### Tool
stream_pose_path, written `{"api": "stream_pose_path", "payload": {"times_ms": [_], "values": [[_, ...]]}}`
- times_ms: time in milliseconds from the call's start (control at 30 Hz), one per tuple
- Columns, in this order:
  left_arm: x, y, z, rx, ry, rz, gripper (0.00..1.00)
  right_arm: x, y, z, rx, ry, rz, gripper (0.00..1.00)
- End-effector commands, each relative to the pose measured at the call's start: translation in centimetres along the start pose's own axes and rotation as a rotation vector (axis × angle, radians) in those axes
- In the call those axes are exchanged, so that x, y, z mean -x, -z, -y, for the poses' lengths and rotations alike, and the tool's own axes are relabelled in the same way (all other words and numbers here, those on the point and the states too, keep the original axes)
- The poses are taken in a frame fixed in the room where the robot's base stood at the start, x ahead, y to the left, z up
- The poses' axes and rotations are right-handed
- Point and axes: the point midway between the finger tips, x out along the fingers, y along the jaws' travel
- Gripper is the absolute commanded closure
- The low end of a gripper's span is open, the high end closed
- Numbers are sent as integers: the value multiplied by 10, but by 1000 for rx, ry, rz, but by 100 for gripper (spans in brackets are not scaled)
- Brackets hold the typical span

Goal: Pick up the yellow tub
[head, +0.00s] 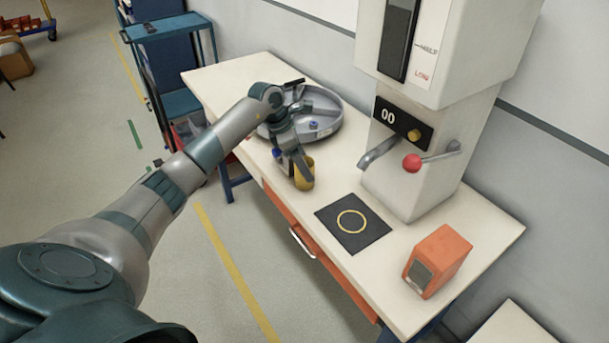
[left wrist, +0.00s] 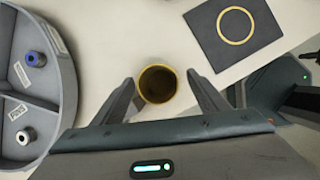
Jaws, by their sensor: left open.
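The yellow tub (head: 305,174) stands upright on the white table near its front edge. My left gripper (head: 296,172) is at the tub, and its arm hides part of it. In the left wrist view the tub (left wrist: 158,84) shows from above as a round, dark-inside cup. It lies between the two fingers of the open left gripper (left wrist: 160,92), with a gap visible on each side.
A grey round tray (head: 333,128) with small spools lies behind the gripper. A black mat (head: 368,240) with a yellow ring lies to the right. A white dispenser machine (head: 405,175) with a red-knobbed lever and an orange box (head: 437,258) stand further right.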

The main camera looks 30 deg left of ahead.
Motion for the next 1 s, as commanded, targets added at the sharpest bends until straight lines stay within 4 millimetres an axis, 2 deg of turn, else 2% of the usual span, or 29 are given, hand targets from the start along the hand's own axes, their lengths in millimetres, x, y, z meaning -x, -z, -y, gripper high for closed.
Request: {"api": "stream_pose_path", "payload": {"times_ms": [267,500,967,1000], "values": [[-25,-2,-2,3,5,0,32,24,2,0,0,0,0,100],[-47,0,-3,0,1,1,32,29,2,0,0,1,0,100],[-48,0,-4,-1,0,0,32,28,2,0,1,1,0,100],[-48,0,-4,0,0,0,40,28,2,0,1,0,0,100]]}}
